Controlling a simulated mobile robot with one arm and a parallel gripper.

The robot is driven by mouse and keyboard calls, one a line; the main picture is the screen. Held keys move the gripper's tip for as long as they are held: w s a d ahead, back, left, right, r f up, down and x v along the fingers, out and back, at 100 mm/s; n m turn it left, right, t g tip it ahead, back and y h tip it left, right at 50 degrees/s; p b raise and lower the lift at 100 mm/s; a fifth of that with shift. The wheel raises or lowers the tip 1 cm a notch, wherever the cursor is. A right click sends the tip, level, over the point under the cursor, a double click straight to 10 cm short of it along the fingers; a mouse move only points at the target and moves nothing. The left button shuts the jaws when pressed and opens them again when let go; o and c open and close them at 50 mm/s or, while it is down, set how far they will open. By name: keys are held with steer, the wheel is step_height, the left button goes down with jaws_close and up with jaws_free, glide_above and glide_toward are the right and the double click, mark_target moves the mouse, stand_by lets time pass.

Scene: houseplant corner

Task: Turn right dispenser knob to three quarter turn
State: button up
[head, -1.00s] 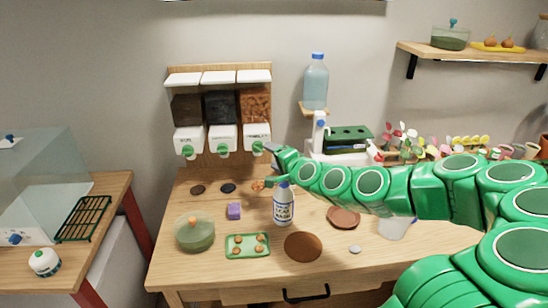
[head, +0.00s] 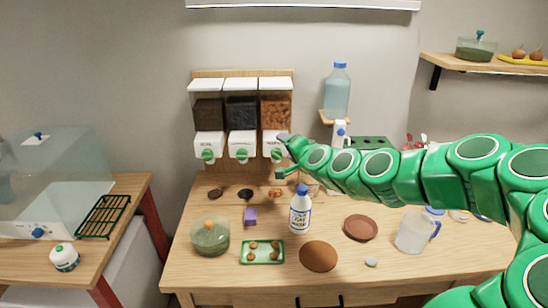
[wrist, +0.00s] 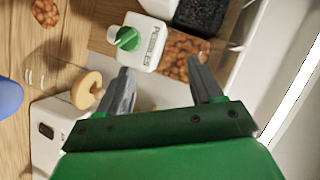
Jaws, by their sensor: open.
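The right dispenser (head: 276,112) is a clear bin of orange-brown pebbles on a white base, at the right end of a wall-mounted row of three. Its green knob (head: 276,155) is on the front of the base, and it also shows in the wrist view (wrist: 128,39) beside the label "PEBBLES". I cannot tell its turn angle exactly. My gripper (head: 281,155) is in front of and just right of this knob. In the wrist view my gripper (wrist: 160,70) is open and empty, its grey fingers apart, with the knob beyond the left fingertip and not between them.
The left knob (head: 208,156) and middle knob (head: 241,156) sit close beside. Below stand a white bottle (head: 300,212), a green tray (head: 262,252) and a purple block (head: 250,216). A water bottle (head: 337,92) stands on a small bracket to the right.

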mark_target(275, 156)
steer(key=s+a+n+h, duration=0.1)
steer(key=a+n+h, duration=0.6)
steer(key=n+h, duration=0.5)
steer(key=shift+n+y, duration=0.4)
steer(key=shift+y, duration=0.1)
steer(key=shift+w+d+f, duration=0.5)
steer(key=shift+w+f, duration=0.6)
steer(key=shift+w+d+f, duration=0.45)
steer(key=shift+w+f, duration=0.65)
steer(key=shift+w+d+f, duration=0.5)
steer(key=shift+w+f, duration=0.6)
steer(key=c, duration=1.1)
steer(key=shift+o, duration=0.2)
